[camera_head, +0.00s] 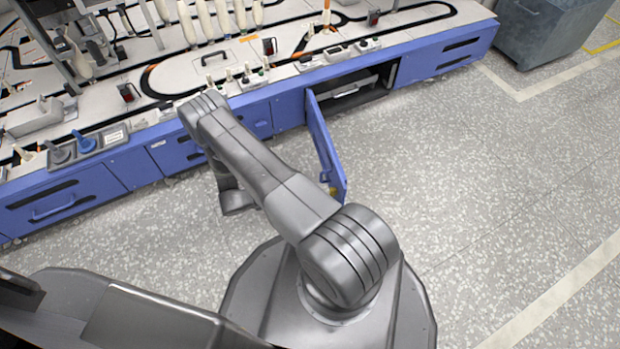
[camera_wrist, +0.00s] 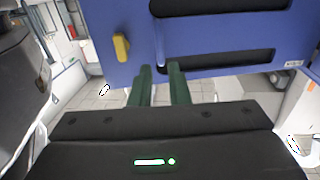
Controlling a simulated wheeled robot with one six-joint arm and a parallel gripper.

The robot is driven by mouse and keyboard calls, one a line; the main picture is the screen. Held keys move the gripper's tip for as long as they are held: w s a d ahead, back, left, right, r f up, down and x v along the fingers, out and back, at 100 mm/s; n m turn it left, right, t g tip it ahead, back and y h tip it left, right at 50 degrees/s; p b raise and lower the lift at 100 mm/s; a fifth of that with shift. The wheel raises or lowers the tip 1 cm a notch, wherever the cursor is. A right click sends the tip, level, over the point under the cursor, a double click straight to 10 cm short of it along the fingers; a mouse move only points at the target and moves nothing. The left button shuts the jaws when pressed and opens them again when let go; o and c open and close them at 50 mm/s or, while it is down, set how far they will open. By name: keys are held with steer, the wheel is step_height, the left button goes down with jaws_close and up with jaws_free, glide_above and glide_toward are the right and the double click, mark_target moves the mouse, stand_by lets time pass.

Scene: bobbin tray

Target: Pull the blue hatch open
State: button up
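The blue hatch (camera_head: 322,145) stands swung out from the blue bench front, at a wide angle to it, with a dark opening (camera_head: 352,92) behind it. A small yellow handle (camera_head: 332,191) shows near its free end. In the wrist view the handle (camera_wrist: 121,46) is upright on a blue panel (camera_wrist: 108,20), up and left of my fingers. My gripper (camera_wrist: 159,68) has two green fingers with a gap between them and nothing seen held. The fingertips look apart from the handle. In the head view my arm hides the gripper's fingers.
The blue bench (camera_head: 440,62) carries a track, white bobbins and small fittings. A drawer with a blue handle (camera_head: 53,208) is at the left. A grey bin (camera_head: 545,30) stands at the upper right. The speckled floor (camera_head: 480,180) right of the hatch is clear.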

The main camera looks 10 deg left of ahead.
mark_target(322, 182)
steer(key=v, duration=0.4)
steer(key=b+x, duration=0.2)
steer(key=x, duration=1.2)
steer(key=shift+d, duration=0.1)
steer(key=shift+s+r, duration=0.1)
steer(key=shift+r, duration=0.05)
